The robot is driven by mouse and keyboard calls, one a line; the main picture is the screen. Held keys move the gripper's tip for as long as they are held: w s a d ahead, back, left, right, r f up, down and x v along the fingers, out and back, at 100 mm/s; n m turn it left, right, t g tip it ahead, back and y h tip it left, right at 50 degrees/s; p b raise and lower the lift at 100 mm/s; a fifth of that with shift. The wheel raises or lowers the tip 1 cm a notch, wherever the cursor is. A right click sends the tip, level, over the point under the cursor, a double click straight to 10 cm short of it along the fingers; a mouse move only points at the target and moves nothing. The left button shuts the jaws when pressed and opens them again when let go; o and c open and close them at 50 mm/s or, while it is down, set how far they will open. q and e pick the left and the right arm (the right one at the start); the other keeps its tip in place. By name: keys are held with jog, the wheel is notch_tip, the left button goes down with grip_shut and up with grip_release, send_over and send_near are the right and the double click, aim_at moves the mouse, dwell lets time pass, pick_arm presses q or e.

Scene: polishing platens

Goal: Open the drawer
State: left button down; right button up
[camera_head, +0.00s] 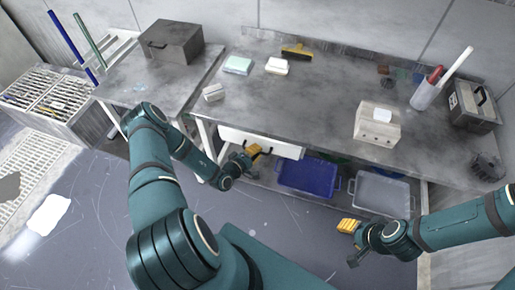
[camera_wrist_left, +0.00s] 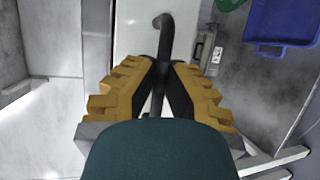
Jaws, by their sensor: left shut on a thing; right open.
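The drawer (camera_head: 275,147) is under the grey workbench, with a white front facing me. Its white face also shows in the left wrist view (camera_wrist_left: 135,30). A dark curved handle (camera_wrist_left: 165,35) stands out from that face. My left gripper (camera_head: 253,151) is at the drawer front. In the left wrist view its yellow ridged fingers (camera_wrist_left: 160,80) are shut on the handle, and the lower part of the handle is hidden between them. I cannot tell whether the drawer is pulled out. My right gripper (camera_head: 348,226) is open and apart from the drawer, low at the right.
A blue bin (camera_head: 308,178) and a grey bin (camera_head: 382,194) stand on the lower shelf, right of the drawer. The workbench (camera_head: 310,100) carries a white box (camera_head: 377,125) and several small items. The floor (camera_head: 100,200) at the left is mostly open.

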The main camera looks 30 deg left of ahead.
pick_arm(q)
jog(key=s+d+p, duration=0.2)
jog(key=s+p, duration=0.1)
jog(key=s, duration=0.6)
jog(key=s+d+p, duration=0.2)
jog(key=s+p, duration=0.2)
jog(key=s, duration=0.6)
jog(key=shift+d, duration=0.35)
jog(key=c, duration=1)
grip_release()
jog(key=shift+s, duration=0.1)
jog(key=v, duration=1.2)
jog(key=shift+a, duration=0.1)
